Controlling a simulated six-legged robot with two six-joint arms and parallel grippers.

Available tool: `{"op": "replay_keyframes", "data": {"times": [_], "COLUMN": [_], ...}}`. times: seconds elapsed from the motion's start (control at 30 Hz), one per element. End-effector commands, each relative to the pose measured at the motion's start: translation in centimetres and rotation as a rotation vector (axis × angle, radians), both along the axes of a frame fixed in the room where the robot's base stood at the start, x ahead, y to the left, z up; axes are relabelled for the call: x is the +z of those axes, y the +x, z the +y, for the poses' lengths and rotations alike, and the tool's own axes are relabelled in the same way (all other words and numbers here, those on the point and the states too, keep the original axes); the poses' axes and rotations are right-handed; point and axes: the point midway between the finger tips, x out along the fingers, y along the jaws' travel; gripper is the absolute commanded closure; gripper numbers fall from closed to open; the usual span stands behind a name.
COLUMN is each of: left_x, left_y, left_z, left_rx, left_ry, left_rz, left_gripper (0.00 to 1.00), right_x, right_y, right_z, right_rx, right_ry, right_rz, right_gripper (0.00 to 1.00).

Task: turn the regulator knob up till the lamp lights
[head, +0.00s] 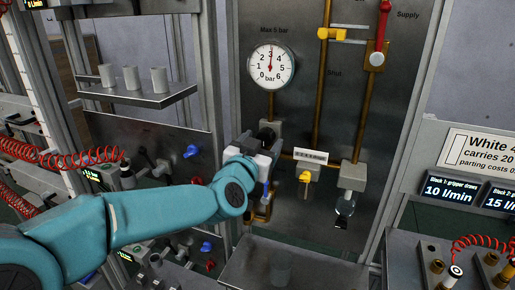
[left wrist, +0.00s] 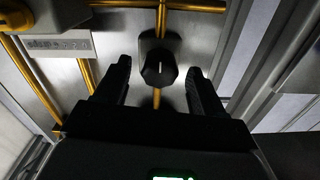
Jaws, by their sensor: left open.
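The regulator knob (left wrist: 160,68) is black with a white mark on its face, on the grey panel in the left wrist view. In the head view the regulator is below the round gauge (head: 271,67), mostly behind my gripper. The gauge needle points up, near 3. My left gripper (head: 262,158) is at the panel; its fingertips are hidden in the head view. In the left wrist view the left gripper (left wrist: 160,77) is open, one finger on each side of the knob, with gaps to it. I cannot make out the lamp. My right gripper is not in view.
A red lever (head: 381,30) is at upper right. A shelf with white cylinders (head: 140,94) is at left. A grey tray (head: 310,273) is below.

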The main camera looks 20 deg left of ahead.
Motion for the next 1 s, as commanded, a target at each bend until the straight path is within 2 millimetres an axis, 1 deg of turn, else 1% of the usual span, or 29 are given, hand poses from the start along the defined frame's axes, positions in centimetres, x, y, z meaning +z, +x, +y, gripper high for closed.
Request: {"op": "replay_keyframes", "data": {"times": [0.07, 0.17, 0.27, 0.4, 0.5, 0.6, 0.7, 0.8, 1.0], "left_x": [0.0, -0.1, -0.1, -0.1, 0.0, 0.1, 0.1, 0.1, -0.1], "left_y": [-0.6, -2.2, -4.7, -8.6, -11.2, -13.3, -14.9, -15.9, -16.4], "left_z": [0.0, 0.0, 0.0, 0.1, 0.1, 0.1, 0.1, 0.1, 0.2], "left_rx": [0.000, 0.000, -0.002, -0.003, -0.002, -0.002, -0.002, -0.001, 0.000], "left_ry": [-0.001, -0.001, -0.001, -0.001, -0.002, -0.001, -0.001, 0.000, 0.000], "left_rz": [-0.002, -0.003, -0.005, -0.005, -0.006, -0.005, -0.004, -0.003, -0.001], "left_gripper": [0.31, 0.31, 0.31, 0.31, 0.31, 0.31, 0.31, 0.31, 0.31], "right_x": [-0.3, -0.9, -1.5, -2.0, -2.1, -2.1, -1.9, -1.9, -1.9], "right_y": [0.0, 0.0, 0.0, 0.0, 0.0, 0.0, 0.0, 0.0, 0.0], "right_z": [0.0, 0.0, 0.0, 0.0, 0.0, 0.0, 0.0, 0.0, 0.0], "right_rx": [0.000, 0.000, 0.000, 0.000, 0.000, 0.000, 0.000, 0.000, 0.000], "right_ry": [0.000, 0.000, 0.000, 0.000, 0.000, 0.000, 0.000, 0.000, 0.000], "right_rz": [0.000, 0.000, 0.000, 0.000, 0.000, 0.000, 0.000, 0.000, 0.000], "right_gripper": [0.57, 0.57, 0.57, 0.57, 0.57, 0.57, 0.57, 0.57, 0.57]}}
